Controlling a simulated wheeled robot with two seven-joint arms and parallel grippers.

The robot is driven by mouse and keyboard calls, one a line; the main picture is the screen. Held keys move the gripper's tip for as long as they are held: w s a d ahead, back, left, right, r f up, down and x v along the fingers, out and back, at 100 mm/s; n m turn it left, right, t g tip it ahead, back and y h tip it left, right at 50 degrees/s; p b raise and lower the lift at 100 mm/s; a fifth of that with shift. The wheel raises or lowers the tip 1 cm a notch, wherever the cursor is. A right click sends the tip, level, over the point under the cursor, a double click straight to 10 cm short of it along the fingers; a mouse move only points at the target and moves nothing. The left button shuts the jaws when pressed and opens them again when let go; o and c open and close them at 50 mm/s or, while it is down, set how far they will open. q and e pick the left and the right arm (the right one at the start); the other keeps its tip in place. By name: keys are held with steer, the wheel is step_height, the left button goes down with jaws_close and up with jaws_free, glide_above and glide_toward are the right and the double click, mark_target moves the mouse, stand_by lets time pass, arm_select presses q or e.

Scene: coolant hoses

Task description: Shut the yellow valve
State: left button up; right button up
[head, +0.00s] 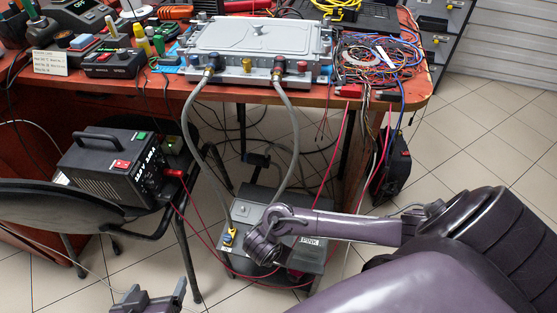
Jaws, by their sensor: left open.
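The yellow valve (229,238) is small. It sits on the left part of the grey box (240,212) on the floor, where the left grey hose (190,122) comes down. Its handle position is too small to tell. My left gripper (157,291) is at the bottom edge, fingers apart and empty, below and left of the valve and apart from it. My right arm reaches in from the right, and its wrist covers part of the grey box just right of the valve.
The red table (145,86) holds a grey metal plate unit (230,40) with two hoses, tools and tangled wires (385,58). A black power unit (110,165) rests on a chair at left. Red cables (196,228) run near the valve. Tiled floor is free at right.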

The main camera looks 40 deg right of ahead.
arm_select(q)
steer(key=w+r+t+h, duration=0.1)
steer(key=w+r+t, duration=0.2)
steer(key=r, duration=0.3)
steer(key=shift+w+d+r+t+b, duration=0.15)
steer(key=shift+w+d+t+b, duration=0.25)
steer(key=shift+w, duration=0.2)
arm_select(e)
steer(key=shift+w+d+f, duration=0.1)
steer(key=shift+d+f, duration=0.15)
steer(key=shift+f, duration=0.4)
steer(key=shift+c, duration=0.4)
